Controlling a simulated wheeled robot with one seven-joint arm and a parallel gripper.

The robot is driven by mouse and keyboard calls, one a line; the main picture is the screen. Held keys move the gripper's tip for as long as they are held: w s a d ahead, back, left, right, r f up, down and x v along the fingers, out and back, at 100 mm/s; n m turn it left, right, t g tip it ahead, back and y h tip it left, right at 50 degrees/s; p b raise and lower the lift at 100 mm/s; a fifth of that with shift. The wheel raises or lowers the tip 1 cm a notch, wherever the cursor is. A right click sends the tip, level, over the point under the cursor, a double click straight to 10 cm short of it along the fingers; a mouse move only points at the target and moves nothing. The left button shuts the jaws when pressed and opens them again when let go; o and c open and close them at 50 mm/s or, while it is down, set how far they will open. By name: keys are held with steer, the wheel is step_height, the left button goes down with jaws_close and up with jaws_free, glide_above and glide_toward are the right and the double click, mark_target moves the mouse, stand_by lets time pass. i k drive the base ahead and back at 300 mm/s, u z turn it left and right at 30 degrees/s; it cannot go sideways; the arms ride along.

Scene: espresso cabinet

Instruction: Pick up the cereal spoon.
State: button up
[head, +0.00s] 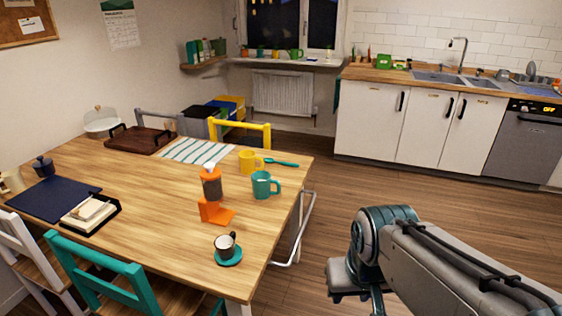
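A teal spoon (282,162) lies on the wooden table (130,210) near its far right edge. I take it for the cereal spoon. It lies behind the teal mug (265,185), with its left end close to the yellow mug (250,161). My arm shows at the lower right, to the right of the table and well apart from the spoon. Its lower end runs out of the picture at the bottom. I cannot make out the gripper fingers.
An orange device (214,199) stands left of the teal mug. A small cup (225,244) sits on a teal saucer (229,258) at the table's front. A yellow chair (241,131) is behind the table, a teal chair (95,265) in front. The floor between table and cabinets is clear.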

mark_target(268, 160)
steer(key=z, duration=0.65)
steer(key=i, duration=1.15)
steer(key=z, duration=0.5)
steer(key=i, duration=1.3)
steer(key=u, duration=1.45)
steer(key=i, duration=0.85)
steer(key=u, duration=0.85)
